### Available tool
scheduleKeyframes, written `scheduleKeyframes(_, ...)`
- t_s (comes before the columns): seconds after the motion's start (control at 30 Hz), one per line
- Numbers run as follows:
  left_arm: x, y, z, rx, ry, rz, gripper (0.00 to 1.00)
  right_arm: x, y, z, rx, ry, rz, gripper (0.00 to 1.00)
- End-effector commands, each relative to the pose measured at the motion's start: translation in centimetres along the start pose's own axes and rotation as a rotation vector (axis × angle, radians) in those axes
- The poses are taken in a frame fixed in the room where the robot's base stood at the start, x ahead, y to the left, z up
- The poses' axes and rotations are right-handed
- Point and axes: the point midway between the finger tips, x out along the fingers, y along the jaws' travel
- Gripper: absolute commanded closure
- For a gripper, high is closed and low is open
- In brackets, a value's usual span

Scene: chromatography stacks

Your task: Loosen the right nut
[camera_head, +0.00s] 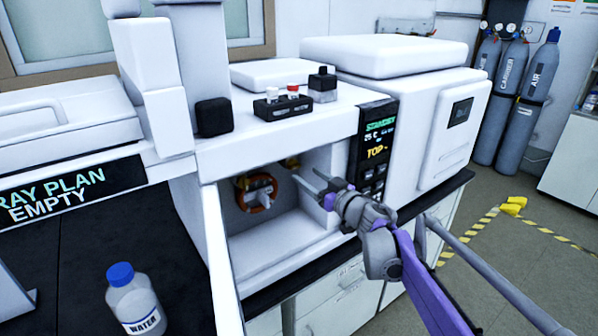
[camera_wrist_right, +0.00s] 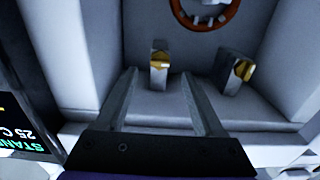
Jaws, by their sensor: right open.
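Two brass nuts on grey blocks are inside the open white compartment of the instrument. The right nut (camera_head: 292,162) shows small at the compartment's upper right, and the left nut (camera_head: 242,183) is partly hidden beside the orange ring. The right wrist view looks turned over: the right nut (camera_wrist_right: 159,61) is at centre left and the left nut (camera_wrist_right: 243,70) is further right. My right gripper (camera_head: 306,177) reaches into the compartment's opening, open and empty. In the wrist view its fingertips (camera_wrist_right: 159,73) are apart, with the right nut in line between them; contact cannot be told. My left gripper is not in view.
An orange ring (camera_head: 258,194) hangs at the compartment's back. The display panel (camera_head: 374,150) borders the opening on the right. A vial rack (camera_head: 283,106) stands on top. A blue-capped water bottle (camera_head: 134,300) stands on the dark bench at the front left.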

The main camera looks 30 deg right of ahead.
Motion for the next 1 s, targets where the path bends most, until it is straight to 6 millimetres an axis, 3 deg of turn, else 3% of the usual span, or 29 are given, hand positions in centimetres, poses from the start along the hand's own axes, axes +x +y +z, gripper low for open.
scheduleKeyframes(0.1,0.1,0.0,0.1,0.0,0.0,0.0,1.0,2.2,-0.1,0.0,0.002,0.0,-0.001,0.3)
scheduleKeyframes(0.3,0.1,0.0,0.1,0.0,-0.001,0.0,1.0,4.2,0.0,0.0,0.0,0.0,0.0,0.3)
scheduleKeyframes(0.67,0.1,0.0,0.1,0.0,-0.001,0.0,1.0,4.6,0.0,0.0,0.0,0.0,0.001,0.32)
scheduleKeyframes(1.0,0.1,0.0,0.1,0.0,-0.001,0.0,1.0,4.6,0.0,0.0,0.0,0.0,0.001,0.93)
